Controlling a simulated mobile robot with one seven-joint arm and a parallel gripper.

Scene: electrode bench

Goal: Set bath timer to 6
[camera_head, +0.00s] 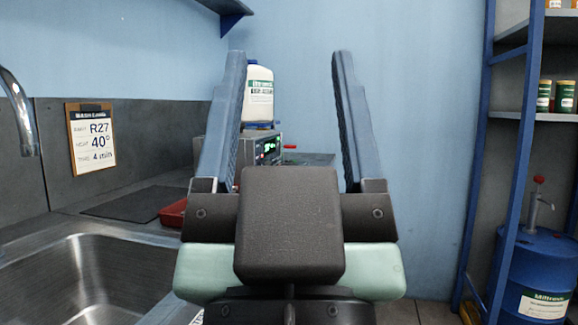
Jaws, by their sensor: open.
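My gripper (288,120) is raised in the foreground, with its two blue-grey fingers spread wide and nothing between them. Beyond it, a small grey box with a green lit display (268,150) stands on the bench, partly hidden by the left finger. It may be the bath with its timer; the digits and any knob are too small to read. A white jug (259,92) with a green and white label stands on or behind the box. My gripper is apart from all of these.
A sink (95,275) with a tap (18,110) is at left. A red tray (173,213) and dark mat (130,204) lie on the bench. A blue drum (540,265) and shelf rack (515,115) stand at right.

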